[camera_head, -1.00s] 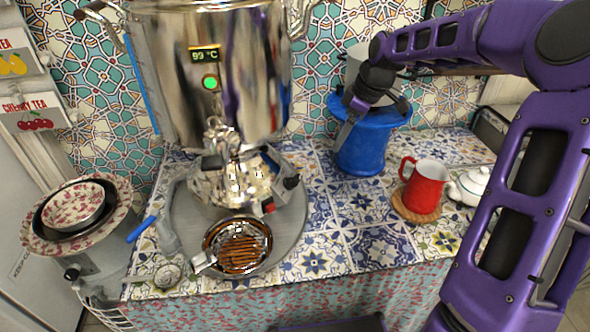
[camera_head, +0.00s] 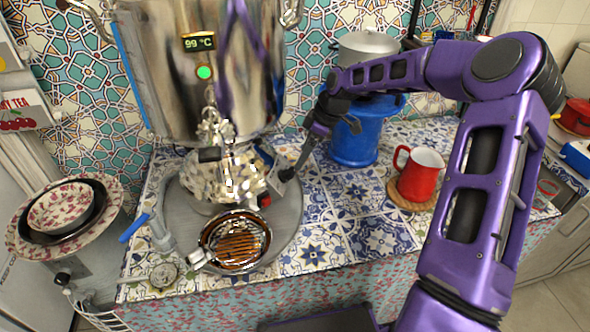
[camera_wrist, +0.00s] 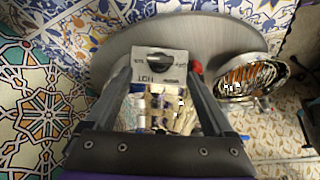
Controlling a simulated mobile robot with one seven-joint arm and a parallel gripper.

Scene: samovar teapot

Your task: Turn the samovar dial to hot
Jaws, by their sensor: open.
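The samovar (camera_head: 160,80) is a large shiny metal urn with a 99 °C display and a green light. Its dial (camera_wrist: 154,59) is a dark knob on a pale plate; the plate carries a "HOT" label, upside down in the wrist view. My gripper (camera_wrist: 158,75) is open, with one finger on each side of the dial plate in that view. The fingers look apart from the knob, but I cannot tell the exact gap. In the head view my gripper (camera_head: 291,172) is at the right side of the samovar's base, and the dial is mostly hidden there.
A blue container (camera_head: 356,140) and a red mug (camera_head: 421,176) stand to the right. Stacked bowls (camera_head: 66,208) stand at the left. The tiled tabletop at front right is clear.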

